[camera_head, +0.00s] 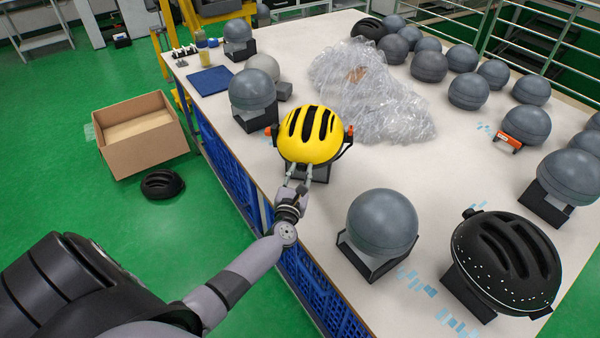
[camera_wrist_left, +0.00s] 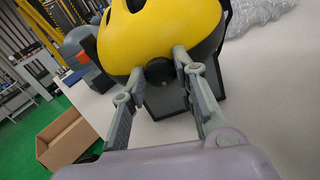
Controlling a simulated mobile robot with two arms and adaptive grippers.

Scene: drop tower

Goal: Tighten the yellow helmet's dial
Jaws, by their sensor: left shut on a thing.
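The yellow helmet (camera_head: 310,134) sits on a dark stand near the left edge of the white table. It fills the top of the left wrist view (camera_wrist_left: 160,35). Its dial (camera_wrist_left: 160,70) is a dark round knob at the helmet's lower rim. My left gripper (camera_head: 299,172) reaches in from the front. In the left wrist view its two fingers (camera_wrist_left: 160,72) are on either side of the dial and shut on it. The dial is hidden behind the fingers in the head view. My right gripper is not in view.
A grey headform (camera_head: 382,221) on a stand and a black helmet (camera_head: 508,255) stand to the right. Crumpled clear plastic (camera_head: 370,90) lies behind the yellow helmet. A cardboard box (camera_head: 141,137) and another black helmet (camera_head: 162,183) are on the green floor at left.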

